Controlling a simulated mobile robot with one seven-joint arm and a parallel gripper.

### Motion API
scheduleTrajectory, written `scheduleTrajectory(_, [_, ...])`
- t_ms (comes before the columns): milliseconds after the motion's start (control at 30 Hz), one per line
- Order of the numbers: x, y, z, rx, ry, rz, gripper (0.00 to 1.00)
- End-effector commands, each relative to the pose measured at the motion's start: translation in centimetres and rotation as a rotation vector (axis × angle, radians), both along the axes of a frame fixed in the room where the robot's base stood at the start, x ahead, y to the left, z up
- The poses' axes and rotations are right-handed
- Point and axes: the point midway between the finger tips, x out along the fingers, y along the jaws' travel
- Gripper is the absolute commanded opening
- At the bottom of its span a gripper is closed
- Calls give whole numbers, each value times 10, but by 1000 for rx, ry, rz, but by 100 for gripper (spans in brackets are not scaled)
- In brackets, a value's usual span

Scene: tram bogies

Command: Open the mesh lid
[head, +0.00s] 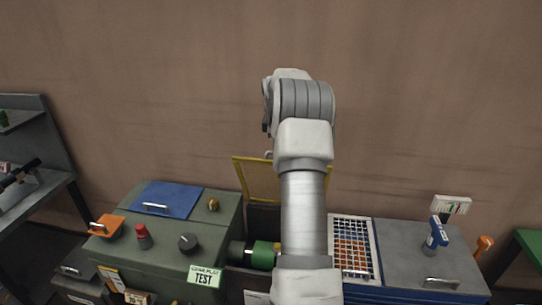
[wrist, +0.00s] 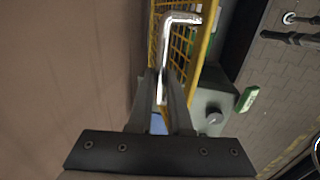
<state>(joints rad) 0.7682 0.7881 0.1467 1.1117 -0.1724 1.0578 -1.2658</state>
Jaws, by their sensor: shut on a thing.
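The mesh lid (head: 258,181) has a yellow frame and stands raised, near upright, at the back of its box in the head view. My gripper (wrist: 163,82) is shut on this handle. The gripper itself is hidden behind my arm in the head view. Below the lid the box is open, and a green cylinder (head: 263,255) lies in it.
A green-grey cabinet (head: 162,240) with a blue lid (head: 167,199), a red button (head: 142,235) and a black knob (head: 188,243) is to the left. A white grid (head: 352,248) and a grey lid (head: 411,259) are to the right. A bare brown wall (head: 420,90) rises behind.

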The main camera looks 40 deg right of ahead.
Motion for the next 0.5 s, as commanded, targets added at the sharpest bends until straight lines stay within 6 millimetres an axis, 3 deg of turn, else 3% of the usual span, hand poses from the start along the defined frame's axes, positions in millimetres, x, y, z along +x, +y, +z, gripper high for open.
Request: scheduleTrajectory(500, [17, -33, 3, 4, 8, -2, 0])
